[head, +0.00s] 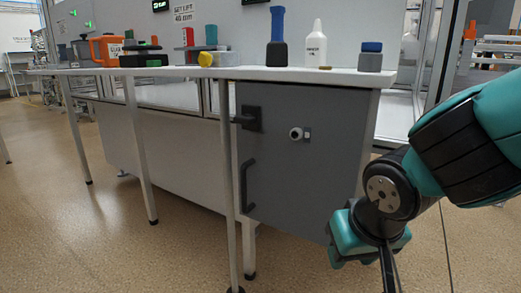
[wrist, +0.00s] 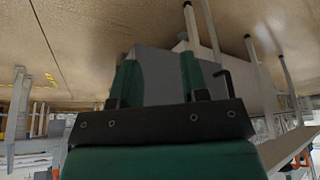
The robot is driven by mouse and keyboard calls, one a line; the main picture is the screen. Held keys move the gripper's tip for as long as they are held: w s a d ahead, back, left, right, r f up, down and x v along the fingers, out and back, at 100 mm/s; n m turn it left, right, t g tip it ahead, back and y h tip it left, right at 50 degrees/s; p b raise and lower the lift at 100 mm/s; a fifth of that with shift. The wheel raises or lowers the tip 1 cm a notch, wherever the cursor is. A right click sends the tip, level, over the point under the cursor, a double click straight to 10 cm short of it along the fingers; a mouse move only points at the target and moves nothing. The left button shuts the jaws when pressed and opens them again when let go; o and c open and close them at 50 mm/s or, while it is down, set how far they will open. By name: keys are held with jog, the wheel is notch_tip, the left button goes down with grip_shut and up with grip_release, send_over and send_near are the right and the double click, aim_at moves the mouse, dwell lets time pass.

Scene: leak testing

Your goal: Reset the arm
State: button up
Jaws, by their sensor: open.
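My arm shows at the right of the head view, teal and black, and bends down in front of the bench's right end. My gripper (wrist: 160,80) shows in the wrist view with its two green fingers apart and nothing between them. In the head view the arm's end hangs low, right of the grey cabinet (head: 290,150), and the fingers are mostly out of sight. The wrist view is upside down, with the floor at the top and the grey cabinet behind the fingers.
The cabinet's handle (head: 246,186) sticks out. Open floor (head: 90,230) lies at front left.

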jog(key=s+d+r+n+g+y+p, duration=0.1)
jog(key=s+r+n+g+y+p, duration=0.4)
jog(key=s+r, duration=0.6)
notch_tip(320, 180, up, 35)
jog(key=s+h+p, duration=0.1)
jog(key=p, duration=3.5)
jog(key=shift+s+n, duration=0.3)
jog(key=shift+a, duration=0.1)
